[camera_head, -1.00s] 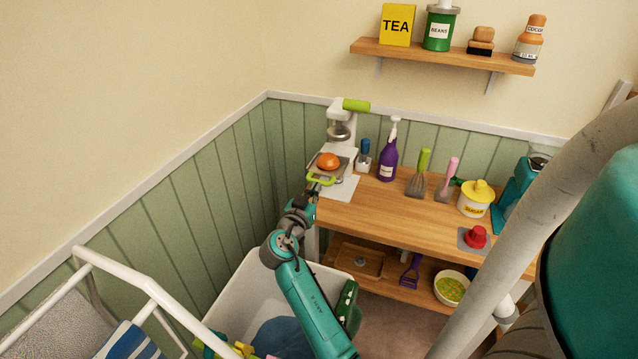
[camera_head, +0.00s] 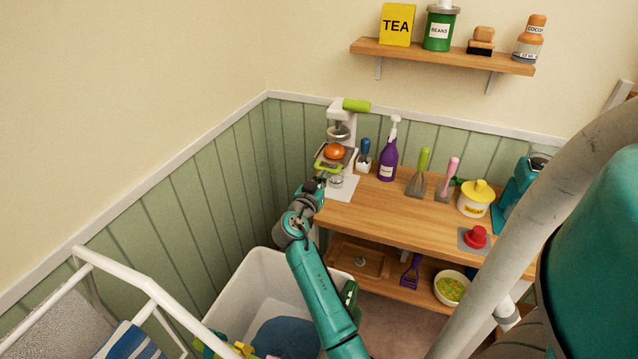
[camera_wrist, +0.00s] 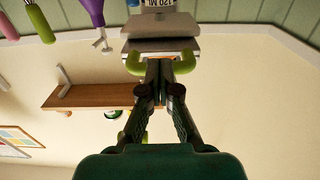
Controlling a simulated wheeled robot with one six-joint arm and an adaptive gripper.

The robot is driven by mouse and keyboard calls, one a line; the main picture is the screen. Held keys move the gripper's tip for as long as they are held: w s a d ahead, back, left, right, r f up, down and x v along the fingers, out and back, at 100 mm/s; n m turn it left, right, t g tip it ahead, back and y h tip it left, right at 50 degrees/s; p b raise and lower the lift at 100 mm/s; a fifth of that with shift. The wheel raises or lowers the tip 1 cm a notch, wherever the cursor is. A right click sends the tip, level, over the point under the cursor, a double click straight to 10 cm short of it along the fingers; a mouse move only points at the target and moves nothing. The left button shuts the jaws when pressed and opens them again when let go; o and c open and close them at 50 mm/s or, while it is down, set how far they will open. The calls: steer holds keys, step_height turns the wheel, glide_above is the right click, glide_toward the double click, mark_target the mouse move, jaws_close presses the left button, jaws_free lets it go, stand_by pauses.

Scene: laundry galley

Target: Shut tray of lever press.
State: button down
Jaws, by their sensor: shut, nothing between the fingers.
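The lever press (camera_head: 341,122) is white with a green lever handle and stands at the back left end of the wooden counter. Its grey tray (camera_head: 347,160) carries an orange fruit (camera_head: 334,151) and has a green handle (camera_head: 326,167) at its front. My gripper (camera_head: 319,181) is shut and empty, right at the handle. In the wrist view the gripper's fingertips (camera_wrist: 162,66) lie between the two ends of the green handle (camera_wrist: 187,62), against or very close to the tray front (camera_wrist: 160,46). Whether they touch is unclear.
The green panelled wall (camera_head: 230,170) is close on the left. A white bin (camera_head: 235,295) is below my arm. The counter's front middle is clear.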

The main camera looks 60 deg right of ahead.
steer(key=shift+d, duration=0.1)
steer(key=shift+w+d, duration=0.2)
steer(key=shift+d, duration=1.15)
steer(key=s+a, duration=0.1)
steer(key=a, duration=0.8)
steer(key=shift+s, duration=0.15)
steer(key=shift+s, duration=0.1)
stand_by(0.3)
